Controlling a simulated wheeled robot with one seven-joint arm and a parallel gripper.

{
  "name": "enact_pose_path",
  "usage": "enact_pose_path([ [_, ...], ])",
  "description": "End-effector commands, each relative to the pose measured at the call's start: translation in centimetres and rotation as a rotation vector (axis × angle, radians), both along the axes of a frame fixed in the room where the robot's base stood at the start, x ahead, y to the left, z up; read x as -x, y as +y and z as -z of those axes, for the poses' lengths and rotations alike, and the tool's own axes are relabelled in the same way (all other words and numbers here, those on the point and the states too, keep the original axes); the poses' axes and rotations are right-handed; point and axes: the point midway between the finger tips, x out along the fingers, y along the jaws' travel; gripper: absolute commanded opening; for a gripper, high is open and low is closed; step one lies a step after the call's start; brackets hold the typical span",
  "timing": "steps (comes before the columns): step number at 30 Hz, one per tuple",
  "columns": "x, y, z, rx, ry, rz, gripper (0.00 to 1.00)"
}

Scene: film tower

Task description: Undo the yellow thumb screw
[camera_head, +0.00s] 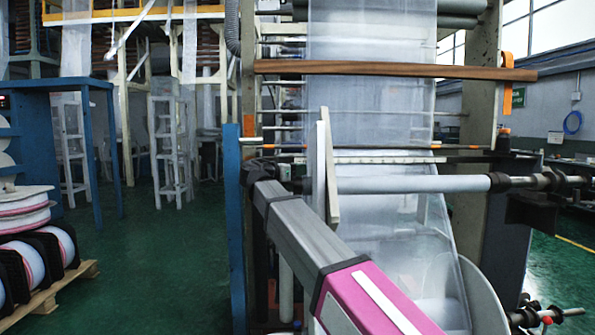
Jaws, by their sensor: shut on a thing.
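I cannot make out a yellow thumb screw. A long grey and magenta beam (312,236), which could be my own arm, slants from the bottom right up to the left side of the machine frame. Its far end has dark fittings, where I cannot pick out any gripper fingers. Small orange parts (267,147) show just above those fittings, at the left end of a thin rod. They are too small to identify. The beam hides the area directly behind it.
A pale roller (420,185) and a brown bar (390,70) cross in front of the clear film (370,115). A blue post (232,220) stands left of the beam. A pallet (62,290) with reels stands far left. Green floor (150,265) between is clear.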

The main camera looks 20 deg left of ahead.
Motion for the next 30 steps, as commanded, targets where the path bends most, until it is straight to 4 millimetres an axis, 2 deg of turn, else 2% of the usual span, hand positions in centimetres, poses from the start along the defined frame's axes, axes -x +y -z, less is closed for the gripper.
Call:
enact_pose_path([
  [11,0.21,-0.27,0.05,-0.001,-0.001,-0.131,0.05],
  [30,0.15,-0.23,0.01,0.0,-0.001,-0.645,0.05],
])
